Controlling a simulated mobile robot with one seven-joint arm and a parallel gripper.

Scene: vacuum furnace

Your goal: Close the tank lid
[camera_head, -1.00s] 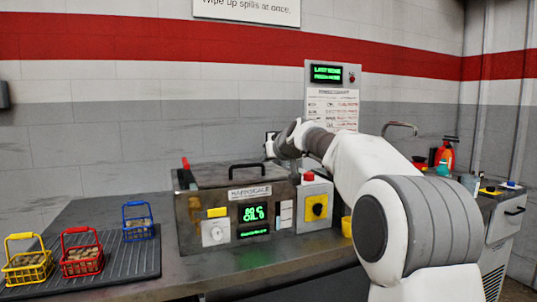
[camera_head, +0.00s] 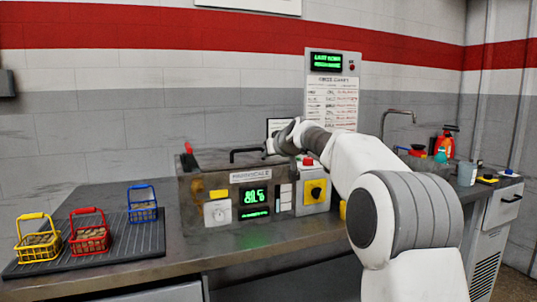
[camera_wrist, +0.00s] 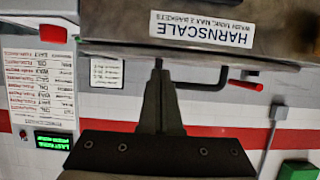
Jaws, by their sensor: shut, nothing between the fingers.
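The metal wash tank (camera_head: 196,192) stands on the bench, with a HARNSCALE label on its front. Its lid (camera_head: 212,160) lies low and nearly flat across the top; I cannot tell if it is fully seated. The black lid handle (camera_head: 247,151) stands up from it and also shows in the wrist view (camera_wrist: 205,84). My gripper (camera_head: 270,147) is by the right end of the handle, partly hidden by my own wrist. In the wrist view my gripper (camera_wrist: 159,66) is shut and empty, its tips close to the lid's edge.
Yellow (camera_head: 38,240), red (camera_head: 89,234) and blue (camera_head: 143,206) baskets stand on a ribbed mat (camera_head: 110,258) left of the tank. A switch box with a yellow panel (camera_head: 315,192) adjoins the tank's right. A red spray bottle (camera_head: 445,142) stands farther right by the tap.

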